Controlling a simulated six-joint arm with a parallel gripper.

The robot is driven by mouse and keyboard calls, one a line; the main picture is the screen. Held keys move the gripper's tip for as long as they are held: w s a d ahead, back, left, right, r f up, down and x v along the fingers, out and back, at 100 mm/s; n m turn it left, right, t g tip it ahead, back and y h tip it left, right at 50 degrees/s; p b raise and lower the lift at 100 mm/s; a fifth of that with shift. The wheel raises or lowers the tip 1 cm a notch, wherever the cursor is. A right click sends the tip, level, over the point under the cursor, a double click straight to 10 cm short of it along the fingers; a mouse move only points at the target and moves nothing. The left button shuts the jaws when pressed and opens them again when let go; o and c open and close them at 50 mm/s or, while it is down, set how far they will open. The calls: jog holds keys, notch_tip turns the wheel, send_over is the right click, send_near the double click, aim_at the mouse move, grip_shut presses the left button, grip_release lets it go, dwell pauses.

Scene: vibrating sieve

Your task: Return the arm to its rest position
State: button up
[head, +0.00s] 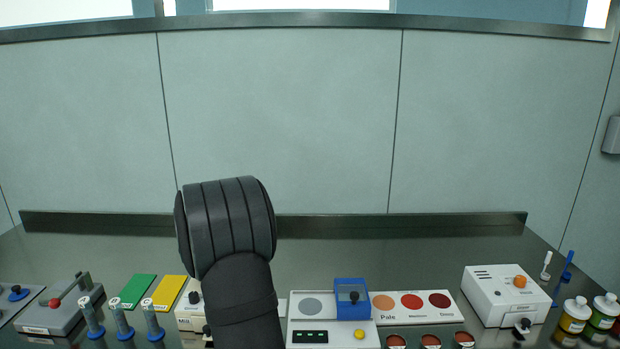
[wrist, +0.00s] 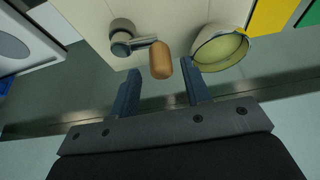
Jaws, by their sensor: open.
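My arm (head: 228,230) rises in the front middle of the head view and hides my gripper there. In the wrist view my gripper (wrist: 162,88) is open, with its two dark blue fingers apart. No object is clearly held between them. A lever with an orange-brown handle (wrist: 161,60) on a pale device (wrist: 165,15) shows just beyond the fingertips, between them in the picture. A round pale cup-like part (wrist: 220,48) with a yellowish inside is beyond the right finger. I cannot tell how near the fingers are to the handle.
Around my arm stand a white panel with a blue box (head: 351,299), a white device with an orange knob (head: 507,295), bottles (head: 573,315), green (head: 133,290) and yellow (head: 169,292) plates, metal cylinders (head: 121,318) and a grey device (head: 60,308). The bench's back (head: 400,240) is clear.

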jog(key=r+n, duration=0.2)
jog(key=s+r+n+y, duration=0.1)
jog(key=r+n, duration=0.1)
jog(key=r, duration=0.1)
jog(key=s+r+n+y, duration=0.1)
jog(key=r+n, duration=0.1)
jog(key=r, duration=0.1)
jog(key=shift+s+a+r+g, duration=0.15)
jog(key=shift+s+a+g, duration=0.05)
jog(key=shift+a+g, duration=0.15)
jog(key=shift+f, duration=4.4)
jog(key=c, duration=0.8)
jog(key=shift+w+d, duration=0.35)
jog(key=shift+w, duration=0.55)
